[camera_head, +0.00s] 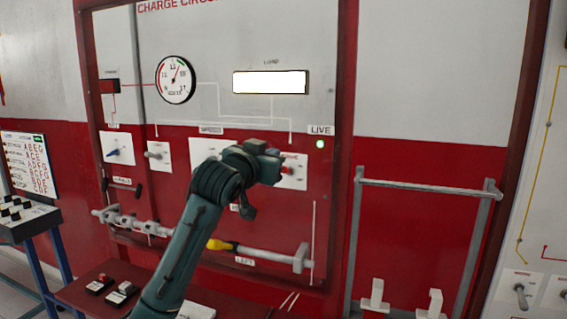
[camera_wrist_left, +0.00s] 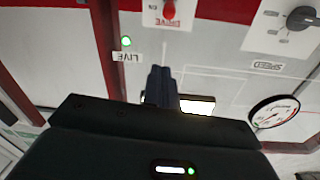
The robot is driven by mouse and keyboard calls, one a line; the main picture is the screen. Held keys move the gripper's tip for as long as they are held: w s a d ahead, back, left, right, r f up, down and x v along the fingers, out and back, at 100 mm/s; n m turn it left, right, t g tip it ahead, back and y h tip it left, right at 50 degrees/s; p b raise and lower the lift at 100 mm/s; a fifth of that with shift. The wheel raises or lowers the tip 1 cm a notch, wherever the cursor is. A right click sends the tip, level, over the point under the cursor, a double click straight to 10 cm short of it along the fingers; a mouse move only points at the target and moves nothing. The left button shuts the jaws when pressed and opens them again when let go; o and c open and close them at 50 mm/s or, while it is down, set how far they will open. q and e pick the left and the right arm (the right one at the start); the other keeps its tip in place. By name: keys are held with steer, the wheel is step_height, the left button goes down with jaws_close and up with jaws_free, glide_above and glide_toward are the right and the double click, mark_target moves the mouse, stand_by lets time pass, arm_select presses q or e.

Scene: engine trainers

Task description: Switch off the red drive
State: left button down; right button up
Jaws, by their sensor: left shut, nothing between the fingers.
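The red drive switch (camera_head: 287,170) sits on a white plate on the charge circuit panel, partly hidden behind my left gripper in the head view. In the left wrist view the red drive switch (camera_wrist_left: 170,13) appears upside down at the top, with its DRIVE label beneath. My left gripper (camera_head: 266,165) is in front of the panel, just left of the switch in the head view. Its fingers (camera_wrist_left: 160,84) are shut and empty, apart from the red switch in the left wrist view. My right gripper is not in view.
A green LIVE lamp (camera_head: 320,144) is lit beside a bright lamp window (camera_head: 270,82). A round gauge (camera_head: 176,79) and a black speed knob (camera_wrist_left: 302,18) are on the panel.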

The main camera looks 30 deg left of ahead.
arm_select(q)
steer(key=p, duration=0.3)
glide_toward(294, 142)
steer(key=w, duration=0.2)
steer(key=w+a, duration=0.1)
steer(key=w, duration=0.2)
steer(key=shift+s+a+f, duration=0.1)
steer(key=shift+s+f, duration=0.2)
steer(key=shift+f, duration=0.4)
steer(key=shift+s+d+f, duration=0.1)
steer(key=shift+s+f, duration=0.2)
steer(key=shift+f, duration=0.4)
steer(key=shift+s+a+f, duration=0.1)
steer(key=shift+s+f, duration=0.2)
steer(key=shift+f, duration=0.35)
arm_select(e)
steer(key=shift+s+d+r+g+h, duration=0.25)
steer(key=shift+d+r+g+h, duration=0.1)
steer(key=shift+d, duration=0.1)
arm_select(q)
steer(key=shift+s+f+t+b, duration=0.15)
steer(key=shift+f+t+b, duration=0.25)
steer(key=shift+t+b, duration=0.75)
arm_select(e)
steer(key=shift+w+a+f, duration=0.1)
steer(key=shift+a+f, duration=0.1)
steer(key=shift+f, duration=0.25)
